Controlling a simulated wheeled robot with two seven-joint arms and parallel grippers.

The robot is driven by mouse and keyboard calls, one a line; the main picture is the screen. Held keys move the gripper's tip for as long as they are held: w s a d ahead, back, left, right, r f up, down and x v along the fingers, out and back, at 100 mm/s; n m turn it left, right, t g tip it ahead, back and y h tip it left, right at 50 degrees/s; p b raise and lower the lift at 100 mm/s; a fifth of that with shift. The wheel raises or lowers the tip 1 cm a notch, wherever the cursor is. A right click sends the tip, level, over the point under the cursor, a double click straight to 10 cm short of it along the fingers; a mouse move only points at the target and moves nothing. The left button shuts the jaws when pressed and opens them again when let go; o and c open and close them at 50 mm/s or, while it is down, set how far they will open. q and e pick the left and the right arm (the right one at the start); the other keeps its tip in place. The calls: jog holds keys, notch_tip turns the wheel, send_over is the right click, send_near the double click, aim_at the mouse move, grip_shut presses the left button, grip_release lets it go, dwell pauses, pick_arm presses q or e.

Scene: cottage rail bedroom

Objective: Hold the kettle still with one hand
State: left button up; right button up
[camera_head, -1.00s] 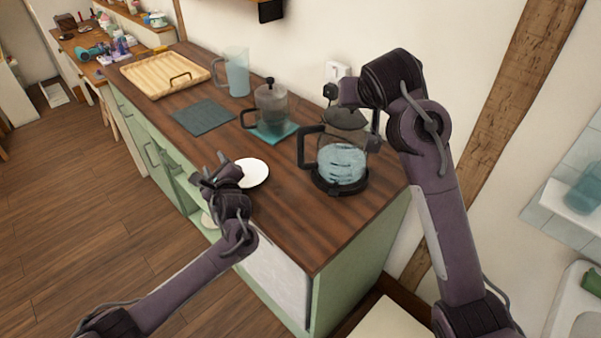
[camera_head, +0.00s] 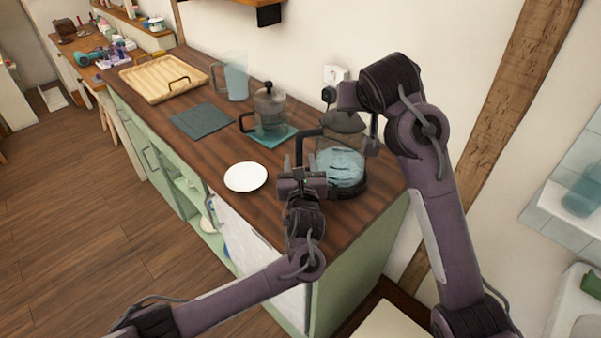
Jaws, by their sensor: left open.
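The glass kettle (camera_head: 342,164) with water in it, a dark lid and a black handle stands on its dark base near the right end of the wooden counter. My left gripper (camera_head: 302,168) is open in front of the kettle's handle side and hides the lower handle; whether it touches cannot be told. My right gripper (camera_head: 373,135) is at the kettle's right side by the lid, mostly hidden behind my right arm, and its jaws cannot be made out.
A white plate (camera_head: 246,177) lies left of my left gripper. A French press (camera_head: 270,112) on a teal mat, a dark mat (camera_head: 202,120), a clear pitcher (camera_head: 235,80) and a wooden tray (camera_head: 160,84) stand further back. A wall socket (camera_head: 335,74) is behind the kettle.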

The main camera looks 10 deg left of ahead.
pick_arm(q)
jog(key=shift+w+a, duration=0.15)
jog(key=shift+w, duration=0.6)
jog(key=shift+w+a, duration=0.1)
jog(key=shift+w, duration=0.6)
jog(key=shift+c, duration=0.3)
grip_shut()
dwell(0.9)
